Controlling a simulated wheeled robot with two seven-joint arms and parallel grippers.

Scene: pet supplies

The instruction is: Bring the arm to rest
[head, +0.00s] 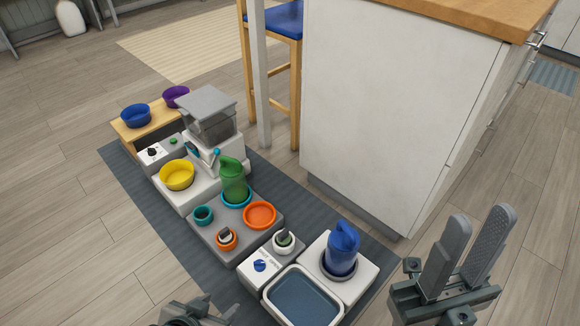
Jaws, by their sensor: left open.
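My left gripper (198,312) shows only in part at the bottom edge, in front of the grey mat, and is open. Its fingers are mostly cut off by the frame. My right gripper (478,222) is at the lower right, raised, with its two grey fingers apart and nothing between them. It is over the floor, right of the mat and clear of the pet items.
A dark mat (120,178) carries a feeder (208,112), a yellow bowl (177,175), a green bottle (235,178), an orange bowl (260,215), a blue bottle (342,248) and a water basin (303,297). A white cabinet (385,110) stands behind. The left floor is clear.

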